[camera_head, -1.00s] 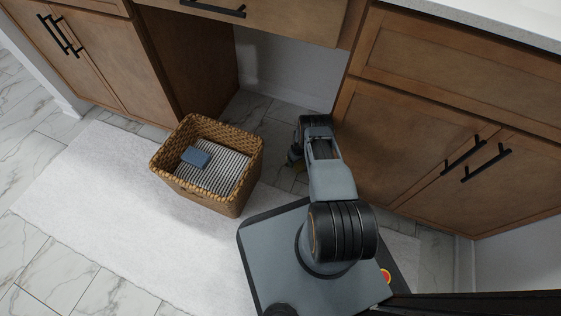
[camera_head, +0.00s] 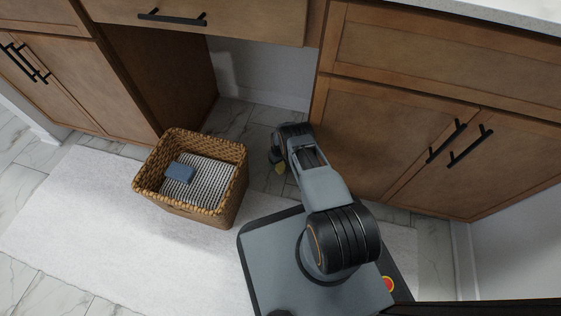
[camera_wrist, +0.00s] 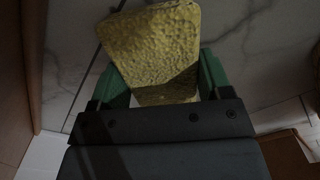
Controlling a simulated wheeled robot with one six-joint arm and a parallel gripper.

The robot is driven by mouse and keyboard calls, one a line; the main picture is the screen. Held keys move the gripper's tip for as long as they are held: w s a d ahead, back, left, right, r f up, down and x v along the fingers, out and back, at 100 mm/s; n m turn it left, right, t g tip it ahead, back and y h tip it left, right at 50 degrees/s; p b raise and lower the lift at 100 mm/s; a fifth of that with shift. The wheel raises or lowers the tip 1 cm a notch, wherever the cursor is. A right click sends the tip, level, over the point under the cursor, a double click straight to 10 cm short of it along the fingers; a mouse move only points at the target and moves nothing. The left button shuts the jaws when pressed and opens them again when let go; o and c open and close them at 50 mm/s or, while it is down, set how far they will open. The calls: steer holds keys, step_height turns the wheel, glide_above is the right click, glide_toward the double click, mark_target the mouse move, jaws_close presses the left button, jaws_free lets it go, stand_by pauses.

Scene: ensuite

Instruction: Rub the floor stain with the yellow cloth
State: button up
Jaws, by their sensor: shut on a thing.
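The yellow cloth (camera_wrist: 155,45) looks like a thick, pitted, block-like pad in the wrist view. My gripper (camera_wrist: 162,80) is shut on it, with a green finger on each side. The cloth stands out past the fingertips over the marble floor; I cannot tell whether it touches the floor. In the head view, my gripper (camera_head: 278,156) is low in front of the recess between the cabinets, with a small yellow bit of the cloth (camera_head: 281,168) showing. I cannot make out a floor stain in either view; my arm and the cloth cover part of the floor.
A wicker basket (camera_head: 224,201) with a striped cloth (camera_head: 204,175) and a blue block (camera_head: 180,172) stands left of my gripper on a white rug (camera_head: 90,213). A wooden cabinet (camera_head: 370,135) is close on the right. Marble floor (camera_head: 232,112) is bare in the recess.

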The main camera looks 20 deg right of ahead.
steer(key=shift+w+a+f, duration=0.1)
steer(key=shift+w+a, duration=0.25)
steer(key=shift+w, duration=0.2)
steer(key=shift+w+a, duration=0.5)
steer(key=shift+a, duration=0.3)
steer(key=shift+w+a, duration=0.45)
steer(key=shift+a, duration=0.35)
steer(key=shift+r+p, duration=2.45)
steer(key=shift+r, duration=0.6)
steer(key=shift+r+p, duration=0.7)
steer(key=shift+r, duration=0.8)
steer(key=shift+s, duration=0.15)
